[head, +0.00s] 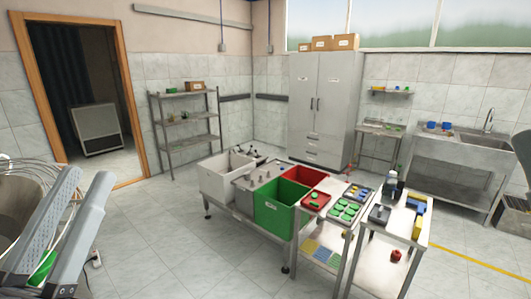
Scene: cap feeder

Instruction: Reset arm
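My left gripper (88,180) is at the lower left of the head view, close to the camera. Its two long grey fingers point up and to the right and stand apart, with nothing seen between their tips. It is well to the left of the work tables and touches nothing that I can see. A small green patch shows low between the fingers; I cannot tell what it is. At the right edge only dark parts show, cut off by the frame, and I cannot make out the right gripper's fingers there.
A bench holds a white bin (214,181), a green bin (280,222) and a red bin (312,178). Beside it, a table carries a red tray (316,200) and a tray of green caps (347,211). A side table (392,236) stands right. Floor at centre left is clear.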

